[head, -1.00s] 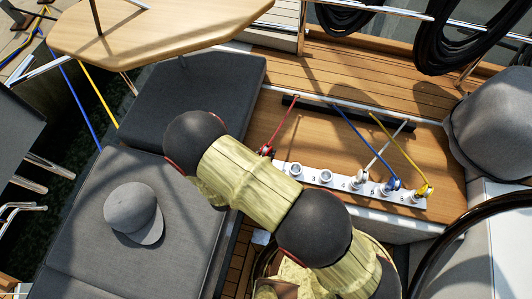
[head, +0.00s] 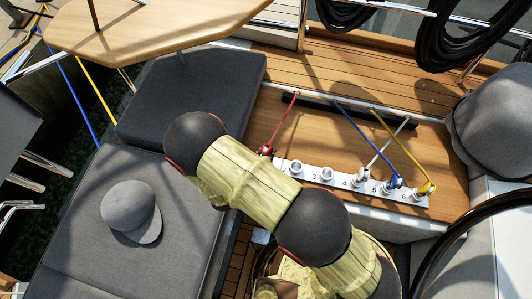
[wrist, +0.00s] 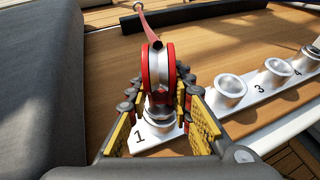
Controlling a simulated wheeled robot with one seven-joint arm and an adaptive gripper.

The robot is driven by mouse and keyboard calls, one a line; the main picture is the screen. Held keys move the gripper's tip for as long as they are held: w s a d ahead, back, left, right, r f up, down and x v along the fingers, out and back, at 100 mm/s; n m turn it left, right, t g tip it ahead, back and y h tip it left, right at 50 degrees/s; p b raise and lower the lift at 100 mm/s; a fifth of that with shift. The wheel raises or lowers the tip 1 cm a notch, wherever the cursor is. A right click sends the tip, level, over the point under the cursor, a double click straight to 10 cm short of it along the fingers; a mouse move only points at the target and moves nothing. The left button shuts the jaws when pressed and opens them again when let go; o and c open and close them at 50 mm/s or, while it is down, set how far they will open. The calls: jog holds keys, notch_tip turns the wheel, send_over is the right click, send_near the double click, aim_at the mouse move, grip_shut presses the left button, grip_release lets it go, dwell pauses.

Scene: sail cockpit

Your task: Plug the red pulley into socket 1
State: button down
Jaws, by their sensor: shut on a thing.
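The red pulley (wrist: 153,78), with red cheeks and a silver sheave, stands upright between the fingers of my gripper (wrist: 161,108) in the wrist view. My gripper is shut on its lower part. Socket 1 (wrist: 148,132), a silver ring beside the number 1, lies directly under the pulley. The pulley's base is at the socket's mouth; the fingers hide how deep it sits. In the head view the red pulley (head: 265,150) shows just past my arm, with its red rope running up to the back rail. My arm hides socket 1 and my gripper there.
The white socket strip (head: 340,181) runs right with empty sockets 2 (head: 296,168) and 3 (head: 326,174). Farther along stand white, blue (head: 393,183) and yellow (head: 427,188) pulleys with taut ropes. A grey cushion (wrist: 38,80) lies left of the pulley. A cap (head: 131,211) lies on the seat.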

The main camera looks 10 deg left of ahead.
jog(key=shift+f+b, duration=0.35)
jog(key=shift+f, duration=0.15)
jog(key=c, duration=1.5)
grip_release()
jog(key=v, duration=1.2)
jog(key=shift+f, duration=0.15)
